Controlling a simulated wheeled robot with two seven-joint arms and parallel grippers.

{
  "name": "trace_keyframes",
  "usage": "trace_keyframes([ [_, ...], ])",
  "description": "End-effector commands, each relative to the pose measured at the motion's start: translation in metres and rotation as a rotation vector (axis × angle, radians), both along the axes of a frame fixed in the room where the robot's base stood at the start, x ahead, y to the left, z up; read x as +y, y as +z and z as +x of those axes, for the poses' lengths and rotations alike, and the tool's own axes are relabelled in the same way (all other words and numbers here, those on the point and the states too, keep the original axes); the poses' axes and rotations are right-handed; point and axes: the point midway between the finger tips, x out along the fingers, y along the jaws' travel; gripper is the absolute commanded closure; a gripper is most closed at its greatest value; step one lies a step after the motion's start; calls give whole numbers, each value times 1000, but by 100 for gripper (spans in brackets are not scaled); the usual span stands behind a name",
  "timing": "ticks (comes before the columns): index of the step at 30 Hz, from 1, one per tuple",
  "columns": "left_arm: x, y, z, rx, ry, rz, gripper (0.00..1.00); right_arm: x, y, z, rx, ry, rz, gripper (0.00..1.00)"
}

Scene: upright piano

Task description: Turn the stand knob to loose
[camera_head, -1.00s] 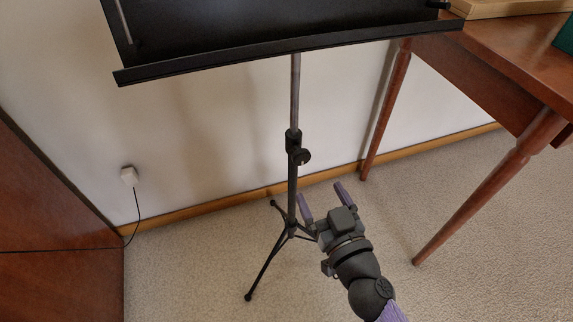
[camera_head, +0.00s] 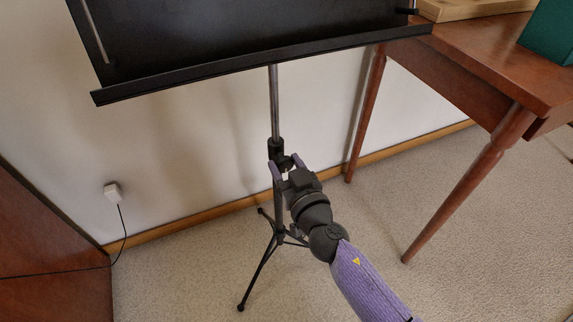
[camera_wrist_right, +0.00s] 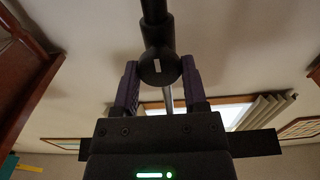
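The black music stand (camera_head: 250,62) stands on a tripod, with a grey upper pole (camera_head: 274,105) running down into a dark clamp collar (camera_head: 276,147). The round dark knob (camera_wrist_right: 152,72) at the collar has a pale mark on its face in the right wrist view; it also shows small in the head view, partly hidden by my gripper. My right gripper (camera_head: 285,162) is open, its two purple fingers at either side of the knob. My left gripper is not in view.
A brown wooden table (camera_head: 470,75) with slim legs stands to the right, bearing a green box (camera_head: 548,32). A wooden cabinet (camera_head: 45,240) is at the left. A white plug (camera_head: 112,192) with a cord is on the wall. Carpet around the tripod is clear.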

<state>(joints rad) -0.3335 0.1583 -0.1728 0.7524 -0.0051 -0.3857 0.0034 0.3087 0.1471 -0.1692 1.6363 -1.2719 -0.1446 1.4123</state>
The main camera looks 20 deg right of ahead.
Motion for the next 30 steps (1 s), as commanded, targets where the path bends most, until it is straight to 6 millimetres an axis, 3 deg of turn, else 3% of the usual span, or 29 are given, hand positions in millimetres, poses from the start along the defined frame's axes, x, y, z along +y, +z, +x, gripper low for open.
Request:
trace_keyframes([
  [1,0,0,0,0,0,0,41,0,0,0,0,0,0,69],
  [6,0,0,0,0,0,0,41,0,0,0,0,0,0,100],
  [17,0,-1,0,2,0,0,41,0,0,0,-3,0,-74,100],
  [30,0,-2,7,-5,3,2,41,2,-1,0,-15,1,-446,100],
])
